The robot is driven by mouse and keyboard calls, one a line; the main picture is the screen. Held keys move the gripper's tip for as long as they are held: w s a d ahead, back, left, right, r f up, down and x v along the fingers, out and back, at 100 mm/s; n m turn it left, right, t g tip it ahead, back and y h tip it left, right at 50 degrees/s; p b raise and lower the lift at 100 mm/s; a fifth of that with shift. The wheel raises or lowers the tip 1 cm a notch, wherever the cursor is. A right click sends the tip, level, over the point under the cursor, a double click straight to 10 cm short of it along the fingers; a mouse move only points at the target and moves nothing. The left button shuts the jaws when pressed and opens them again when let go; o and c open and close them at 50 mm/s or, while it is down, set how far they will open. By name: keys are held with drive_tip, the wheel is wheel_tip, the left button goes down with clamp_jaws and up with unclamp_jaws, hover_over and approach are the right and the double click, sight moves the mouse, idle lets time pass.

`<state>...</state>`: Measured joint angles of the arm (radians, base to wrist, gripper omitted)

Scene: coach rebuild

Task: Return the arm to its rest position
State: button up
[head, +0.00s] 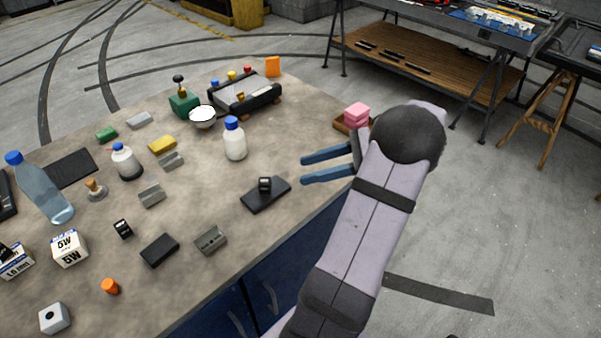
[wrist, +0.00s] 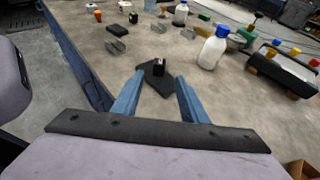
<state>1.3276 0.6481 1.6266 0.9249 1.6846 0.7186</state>
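My gripper (head: 328,167) has two blue fingers and reaches over the right edge of the table (head: 205,190) in the head view. The fingers are spread apart with nothing between them; they also show in the wrist view (wrist: 160,98). A black plate with a small black block (head: 265,195) on it lies on the table, to the left of and below the fingertips in the head view. In the wrist view this black plate (wrist: 153,84) lies beyond the fingertips. My arm covers part of the table's right side in the head view.
A white bottle with a blue cap (head: 235,142) stands near the middle. A pink block in a brown tray (head: 352,125) sits close behind my gripper. A black device (head: 245,95) stands at the back. Several small blocks and boxes fill the left. Open floor lies to the right.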

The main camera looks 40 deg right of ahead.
drive_tip(key=shift+s+d+r, duration=0.1)
drive_tip(key=shift+s+d, duration=0.05)
drive_tip(key=shift+s, duration=0.05)
idle(0.4)
drive_tip(key=w+a+r+n+g+h+p, duration=0.1)
drive_tip(key=w+a+r+n+g+p, duration=0.15)
drive_tip(key=a+n+g+p, duration=1)
drive_tip(key=s+a+r+n+t+h+p, duration=0.1)
drive_tip(key=s+a+r+n+h+p, duration=0.2)
drive_tip(key=a+n, duration=0.4)
drive_tip(key=s+a+r+n+t+h+p, duration=0.2)
drive_tip(key=s+a+r+n+h+p, duration=0.2)
drive_tip(key=a+n, duration=0.3)
drive_tip(key=shift+s+a+r+n+h+p, duration=0.25)
drive_tip(key=shift+s+a+n+h+p, duration=0.1)
drive_tip(key=shift+a+h+p, duration=0.6)
drive_tip(key=shift+a, duration=0.15)
idle(3.6)
